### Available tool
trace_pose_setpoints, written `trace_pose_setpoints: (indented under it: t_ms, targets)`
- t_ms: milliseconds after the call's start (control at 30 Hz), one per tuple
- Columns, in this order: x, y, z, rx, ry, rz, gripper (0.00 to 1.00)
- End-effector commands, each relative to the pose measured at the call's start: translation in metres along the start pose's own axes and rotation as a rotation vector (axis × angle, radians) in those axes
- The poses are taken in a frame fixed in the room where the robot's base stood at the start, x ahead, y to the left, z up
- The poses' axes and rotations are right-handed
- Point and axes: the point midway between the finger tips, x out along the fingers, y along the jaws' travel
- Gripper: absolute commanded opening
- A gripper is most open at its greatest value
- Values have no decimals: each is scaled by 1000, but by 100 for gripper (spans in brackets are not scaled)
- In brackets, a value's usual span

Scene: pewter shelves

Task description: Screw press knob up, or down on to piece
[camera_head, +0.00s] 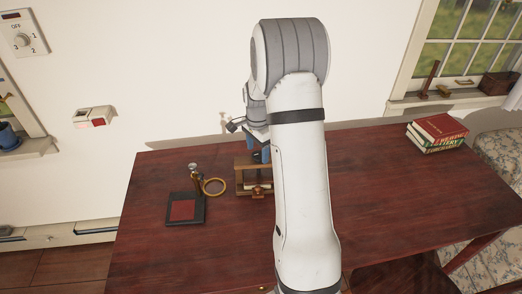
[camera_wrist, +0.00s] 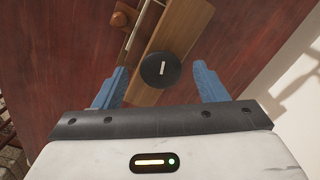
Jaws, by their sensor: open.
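The press (camera_head: 243,178) is a wooden frame on the table, partly hidden behind my arm in the head view. In the wrist view its wooden top beam (camera_wrist: 185,28) runs diagonally. The press knob (camera_wrist: 161,70) is a round black disc with a pale line mark, seen from above on the beam. My gripper (camera_wrist: 162,78) has blue fingers, open, one on each side of the knob with a gap on both sides. In the head view a blue finger (camera_head: 266,154) shows at the press top. I cannot see clearly whether a piece lies under the press.
Left of the press are a brass-coloured ring (camera_head: 214,187) and a dark stand with a red pad (camera_head: 182,209). Stacked books (camera_head: 437,133) lie at the table's far right. The wall is close behind the press. The table (camera_head: 400,190) is clear between arm and books.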

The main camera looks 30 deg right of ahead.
Motion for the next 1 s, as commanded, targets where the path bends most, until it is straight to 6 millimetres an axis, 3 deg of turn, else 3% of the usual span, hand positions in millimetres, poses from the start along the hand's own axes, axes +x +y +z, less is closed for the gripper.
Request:
trace_pose_setpoints:
  t_ms: [433, 1000]
  targets:
    - [-67, 3, 0, 0, 1, -2, 66]
    - [-72, 4, 1, -1, 0, 0, 66]
